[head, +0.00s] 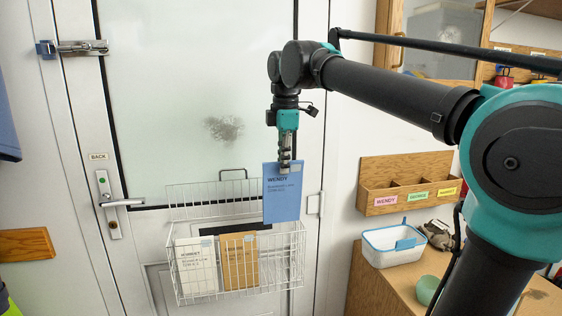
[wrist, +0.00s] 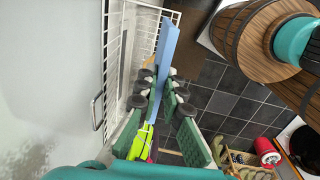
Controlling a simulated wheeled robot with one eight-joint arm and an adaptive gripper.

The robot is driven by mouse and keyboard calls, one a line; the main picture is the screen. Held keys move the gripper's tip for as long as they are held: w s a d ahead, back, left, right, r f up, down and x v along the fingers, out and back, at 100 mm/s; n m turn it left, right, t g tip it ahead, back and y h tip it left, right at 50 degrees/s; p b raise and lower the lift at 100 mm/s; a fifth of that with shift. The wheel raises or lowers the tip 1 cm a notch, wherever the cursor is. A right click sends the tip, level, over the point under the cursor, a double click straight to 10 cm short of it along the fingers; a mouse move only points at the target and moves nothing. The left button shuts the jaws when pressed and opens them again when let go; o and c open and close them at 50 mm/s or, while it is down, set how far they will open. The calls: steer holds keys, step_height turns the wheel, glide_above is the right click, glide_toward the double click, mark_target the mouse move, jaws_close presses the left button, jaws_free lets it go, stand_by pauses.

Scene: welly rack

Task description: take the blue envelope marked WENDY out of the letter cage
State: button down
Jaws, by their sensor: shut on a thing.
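The blue envelope marked WENDY (head: 282,203) hangs upright from my gripper (head: 285,160) in the head view. My gripper is shut on its top edge. The envelope's lower end is near the top of the front wire of the letter cage (head: 288,270), at its right side; I cannot tell whether it touches the wire. In the wrist view the envelope (wrist: 164,60) shows edge-on between the fingers of my gripper (wrist: 160,95), beside the white wire cage (wrist: 118,45). A white envelope (head: 196,265) and a brown envelope (head: 239,262) stand in the cage.
The cage hangs on a white door with a lever handle (head: 122,202) and a top bolt (head: 83,47). At right, a wooden wall rack (head: 385,168) carries name labels, one reading WENDY. Below it a white tub (head: 393,250) and a green bowl (head: 428,289) stand on a wooden top.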

steer(key=s+d, duration=0.3)
steer(key=s, duration=0.8)
steer(key=shift+s+d, duration=0.2)
steer(key=shift+s, duration=0.2)
